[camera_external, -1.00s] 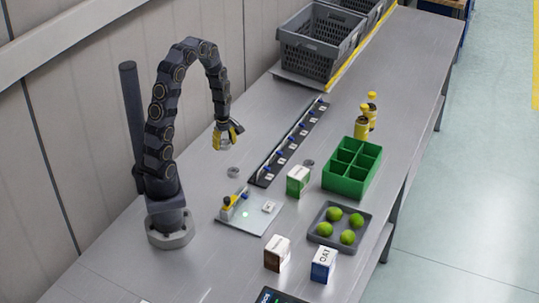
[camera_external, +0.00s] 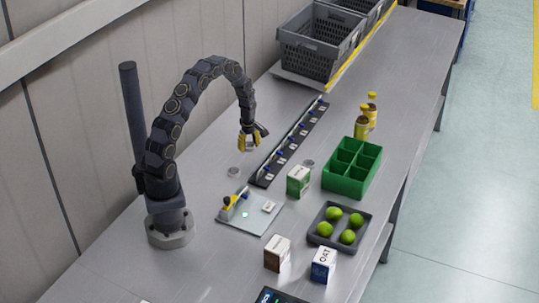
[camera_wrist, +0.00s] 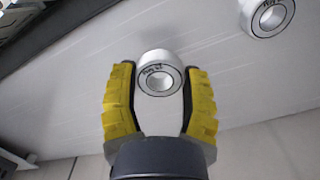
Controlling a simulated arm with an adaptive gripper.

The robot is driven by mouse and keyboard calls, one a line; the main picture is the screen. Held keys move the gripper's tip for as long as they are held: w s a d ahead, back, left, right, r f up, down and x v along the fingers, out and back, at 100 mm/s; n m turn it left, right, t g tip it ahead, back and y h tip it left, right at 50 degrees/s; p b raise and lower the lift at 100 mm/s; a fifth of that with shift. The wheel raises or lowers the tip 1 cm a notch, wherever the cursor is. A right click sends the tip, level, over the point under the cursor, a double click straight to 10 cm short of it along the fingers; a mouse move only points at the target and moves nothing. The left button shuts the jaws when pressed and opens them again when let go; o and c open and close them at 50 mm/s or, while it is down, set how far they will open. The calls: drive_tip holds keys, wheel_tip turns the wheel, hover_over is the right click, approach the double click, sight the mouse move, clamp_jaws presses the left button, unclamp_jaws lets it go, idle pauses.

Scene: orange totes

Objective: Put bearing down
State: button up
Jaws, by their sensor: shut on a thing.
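My gripper (camera_external: 251,142) hangs above the bench, left of the black strip. In the wrist view my gripper (camera_wrist: 160,85) has its yellow-padded fingers on both sides of a silver bearing (camera_wrist: 158,57), shut on it near the tips. The bearing's ring face and hole point toward the camera, with dark lettering on it. In the external view the held bearing is too small and covered to make out. A second bearing (camera_wrist: 254,17) lies on the bench at the wrist view's upper right.
Round metal pieces lie on the bench, one below my gripper (camera_external: 233,172) and one right of the strip (camera_external: 308,164). Nearby are the black strip (camera_external: 266,179), a plate fixture (camera_external: 240,224), a green-white box (camera_external: 299,181), a green divided crate (camera_external: 347,191) and a ball tray (camera_external: 313,234).

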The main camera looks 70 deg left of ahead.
sight(250, 156)
drive_tip(key=shift+w+a+f, duration=0.1)
drive_tip(key=shift+w+f, duration=0.05)
drive_tip(key=shift+f, duration=1.55)
drive_tip(key=shift+f, duration=0.15)
drive_tip(key=o, duration=1)
wheel_tip(250, 156, up, 12)
drive_tip(key=shift+r, duration=0.15)
